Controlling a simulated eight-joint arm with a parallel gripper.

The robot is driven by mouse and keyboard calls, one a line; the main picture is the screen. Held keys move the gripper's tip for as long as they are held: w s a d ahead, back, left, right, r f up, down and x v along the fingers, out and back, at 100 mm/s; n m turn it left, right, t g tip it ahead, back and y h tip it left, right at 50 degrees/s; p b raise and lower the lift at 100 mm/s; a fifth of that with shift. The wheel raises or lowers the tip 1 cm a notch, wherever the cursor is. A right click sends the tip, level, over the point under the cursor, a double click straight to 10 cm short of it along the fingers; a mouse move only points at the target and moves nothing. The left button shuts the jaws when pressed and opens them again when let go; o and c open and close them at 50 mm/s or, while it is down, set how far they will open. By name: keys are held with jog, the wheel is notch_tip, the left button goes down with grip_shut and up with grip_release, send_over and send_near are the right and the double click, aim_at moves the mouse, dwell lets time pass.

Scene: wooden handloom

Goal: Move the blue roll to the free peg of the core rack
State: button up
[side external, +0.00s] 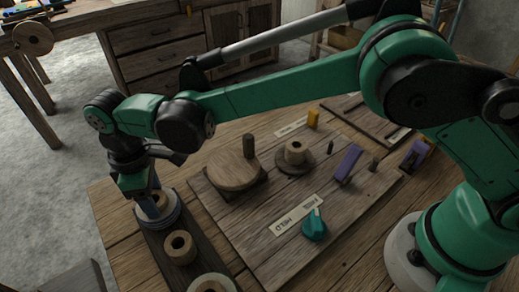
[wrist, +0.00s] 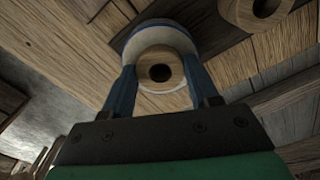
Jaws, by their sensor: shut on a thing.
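The blue roll (side external: 168,212), a wooden core with a pale and blue band, is at the far left end of a dark plank (side external: 207,262) that looks like the core rack. My gripper (side external: 151,194) points down on it, its two blue fingers shut on the wooden core. In the wrist view the roll (wrist: 152,27) sits between the fingers, its dark centre hole showing. I cannot tell whether the roll rests on the plank or hangs just above it. A bare wooden core (side external: 180,246) and a pale roll (side external: 212,284) stand along the same plank. I see no free peg on it.
A board to the right carries a wooden disc (side external: 232,172) with an upright handle, a wooden core on a round base (side external: 295,154), a purple block (side external: 348,162), a yellow block (side external: 313,119) and a teal knob (side external: 314,228). Bare tabletop (side external: 112,222) lies left of the plank.

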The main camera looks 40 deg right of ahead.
jog(key=shift+f, duration=0.2)
jog(key=o, duration=1.2)
jog(key=shift+r, duration=3.5)
